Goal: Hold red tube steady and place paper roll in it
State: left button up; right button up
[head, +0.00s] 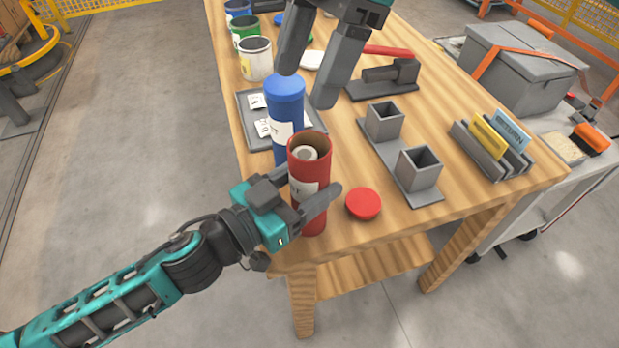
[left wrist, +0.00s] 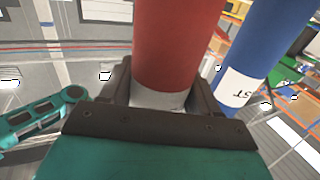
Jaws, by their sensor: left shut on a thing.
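The red tube (head: 310,160) stands upright and open at the front left of the wooden table, with a white label low on its side. The white paper roll (head: 305,153) is inside it, its end showing a little below the rim. My left gripper (head: 310,190) is shut on the red tube, which also fills the middle of the left wrist view (left wrist: 178,45). The tube's round red lid (head: 363,204) lies on the table to its right. My right gripper (head: 308,75) is open and empty above the table, its fingers apart over the blue tube (head: 285,105).
The capped blue tube stands close behind the red one, beside a grey tray (head: 250,108). A grey holder with two square sockets (head: 402,165) lies to the right. Paint cans (head: 256,58) stand at the back left. A card rack (head: 490,148) is at the right.

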jog(key=v, duration=1.2)
jog(key=shift+s, duration=0.1)
pick_arm(q)
jog(key=o, duration=1.1)
jog(key=shift+o, duration=0.2)
jog(key=v, duration=1.2)
